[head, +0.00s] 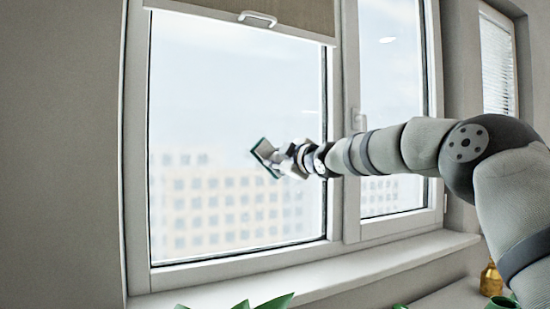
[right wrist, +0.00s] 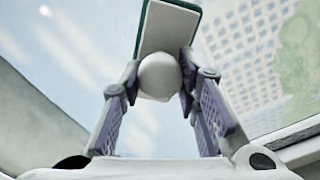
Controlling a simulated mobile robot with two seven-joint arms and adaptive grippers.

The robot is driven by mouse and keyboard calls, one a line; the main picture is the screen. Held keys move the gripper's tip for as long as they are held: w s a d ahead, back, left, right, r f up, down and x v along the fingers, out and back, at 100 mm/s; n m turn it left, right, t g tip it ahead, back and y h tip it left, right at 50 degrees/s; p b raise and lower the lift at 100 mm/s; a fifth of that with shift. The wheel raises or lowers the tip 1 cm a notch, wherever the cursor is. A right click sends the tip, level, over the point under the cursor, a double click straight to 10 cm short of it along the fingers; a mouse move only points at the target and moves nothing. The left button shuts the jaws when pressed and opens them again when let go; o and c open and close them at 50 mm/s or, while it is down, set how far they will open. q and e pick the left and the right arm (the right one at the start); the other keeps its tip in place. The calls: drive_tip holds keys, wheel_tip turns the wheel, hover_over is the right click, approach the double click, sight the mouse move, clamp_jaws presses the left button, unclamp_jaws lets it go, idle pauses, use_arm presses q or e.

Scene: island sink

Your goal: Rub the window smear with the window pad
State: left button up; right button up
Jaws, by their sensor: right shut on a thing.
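The window pad (head: 264,157) is a small flat block with a dark green edge, tilted in front of the large left window pane (head: 236,90). In the right wrist view its pale back (right wrist: 170,28) and round white knob (right wrist: 160,76) show. My right gripper (head: 287,160) is shut on the knob, with one finger on each side. Whether the pad touches the glass I cannot tell. No smear stands out clearly in the head view. A blurry greenish patch (right wrist: 302,62) shows at the right of the wrist view; I cannot tell whether it is the smear. My left gripper is not in view.
A roller blind (head: 290,12) with a handle covers the pane's top. A window handle (head: 358,120) is on the frame, behind my right arm. The sill (head: 330,275) runs below. Green leaves (head: 265,302) stand at the bottom, and a brass-coloured bottle (head: 491,280) at the lower right.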

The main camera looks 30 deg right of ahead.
drive_tip(key=a, duration=0.7)
drive_tip(key=shift+w+a+r, duration=0.15)
drive_tip(key=shift+w+r, duration=0.05)
drive_tip(key=shift+w, duration=0.05)
drive_tip(key=shift+s, duration=0.1)
drive_tip(key=shift+s+a, duration=0.2)
drive_tip(key=shift+s, duration=2.7)
drive_tip(key=s, duration=0.3)
